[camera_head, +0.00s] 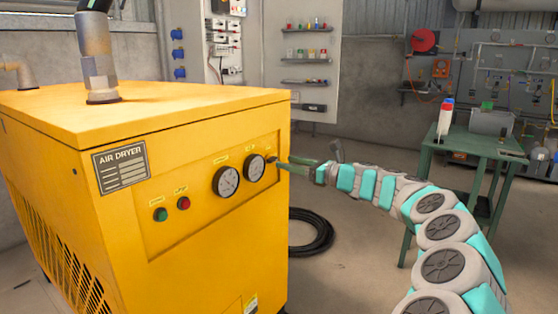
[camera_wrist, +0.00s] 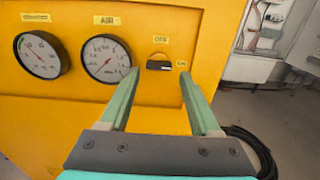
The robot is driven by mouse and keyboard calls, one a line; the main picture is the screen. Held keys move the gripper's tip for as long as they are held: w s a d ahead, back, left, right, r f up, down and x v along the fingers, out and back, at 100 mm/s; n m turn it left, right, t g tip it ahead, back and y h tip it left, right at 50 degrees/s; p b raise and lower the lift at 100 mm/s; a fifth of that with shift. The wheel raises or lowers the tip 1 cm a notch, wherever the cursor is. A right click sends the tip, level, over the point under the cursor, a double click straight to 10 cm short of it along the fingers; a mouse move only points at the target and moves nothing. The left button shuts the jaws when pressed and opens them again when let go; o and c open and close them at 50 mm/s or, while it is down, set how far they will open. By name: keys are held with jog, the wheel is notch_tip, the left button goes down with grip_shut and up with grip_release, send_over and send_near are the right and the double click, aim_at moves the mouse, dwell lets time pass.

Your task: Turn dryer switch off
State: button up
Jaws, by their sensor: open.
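The yellow air dryer (camera_head: 200,255) stands at the left of the head view. Its dark switch (camera_wrist: 160,65) shows in the wrist view on the yellow panel, right of the AIR gauge, below a small label. The black handle looks roughly horizontal. My gripper (camera_wrist: 160,82) is open, with its two green fingers on either side of the switch. I cannot tell whether either finger touches it. In the head view my gripper (camera_head: 282,165) reaches the right end of the dryer's front panel and largely hides the switch.
Two round gauges (camera_head: 226,181) and green and red buttons (camera_head: 183,203) sit left of the switch. A black hose coil (camera_head: 312,232) lies on the floor. A green table (camera_head: 480,142) stands at the right. The floor between dryer and table is mostly clear.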

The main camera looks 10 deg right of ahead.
aim_at(275, 159)
jog(key=shift+x, duration=2.1)
grip_shut()
